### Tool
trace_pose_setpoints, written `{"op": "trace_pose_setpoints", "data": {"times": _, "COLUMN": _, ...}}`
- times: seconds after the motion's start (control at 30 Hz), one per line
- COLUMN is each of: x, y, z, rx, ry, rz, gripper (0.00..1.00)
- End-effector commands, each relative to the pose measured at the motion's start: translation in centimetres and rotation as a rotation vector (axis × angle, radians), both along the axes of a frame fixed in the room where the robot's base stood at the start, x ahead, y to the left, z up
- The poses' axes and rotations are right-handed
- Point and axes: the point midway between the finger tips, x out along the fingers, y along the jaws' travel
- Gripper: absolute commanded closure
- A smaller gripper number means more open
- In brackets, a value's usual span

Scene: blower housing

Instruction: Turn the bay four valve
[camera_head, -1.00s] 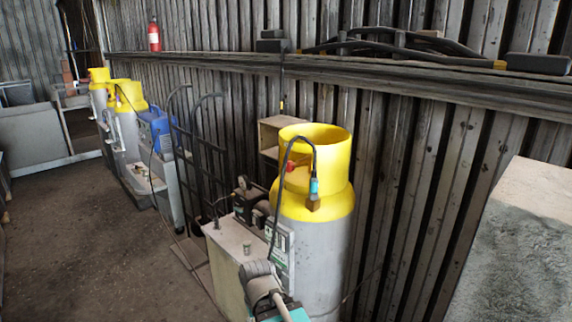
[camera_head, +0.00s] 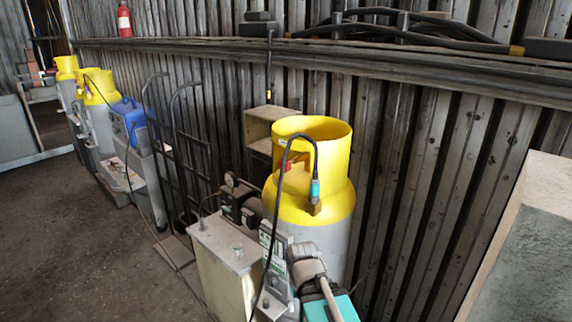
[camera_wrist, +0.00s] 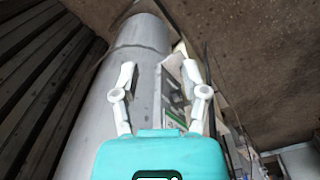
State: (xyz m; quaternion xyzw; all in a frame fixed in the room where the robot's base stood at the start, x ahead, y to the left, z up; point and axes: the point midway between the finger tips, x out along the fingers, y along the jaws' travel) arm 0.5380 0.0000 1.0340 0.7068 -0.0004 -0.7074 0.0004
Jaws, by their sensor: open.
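A large grey gas cylinder with a yellow collar (camera_head: 318,200) stands against the corrugated wall in the head view. A small red part, possibly a valve handle (camera_head: 287,166), shows within the collar, partly behind a black hose. The hose ends in a blue connector on a brass fitting (camera_head: 314,196). I see no bay number, so I cannot tell which valve is bay four. My teal and white arm end is low in front of the cylinder. In the wrist view my gripper (camera_wrist: 160,75) is open and empty, its white fingers over the grey cylinder side (camera_wrist: 140,50).
A pale box unit (camera_head: 225,262) with gauges stands left of the cylinder. Black hand-truck frames (camera_head: 180,150), a blue machine (camera_head: 130,122) and more yellow-topped cylinders (camera_head: 97,88) stand further left. A pale block (camera_head: 525,240) is at right. Floor at left is clear.

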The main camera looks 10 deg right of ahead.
Motion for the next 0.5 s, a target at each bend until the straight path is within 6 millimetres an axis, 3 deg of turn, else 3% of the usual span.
{"op": "trace_pose_setpoints", "data": {"times": 0.27, "x": 0.0, "y": 0.0, "z": 0.0, "rx": 0.0, "ry": 0.0, "rz": 0.0, "gripper": 0.43}}
{"op": "trace_pose_setpoints", "data": {"times": 0.5, "x": 0.39, "y": -0.06, "z": 0.27, "rx": -0.023, "ry": -0.004, "rz": -0.012, "gripper": 0.02}}
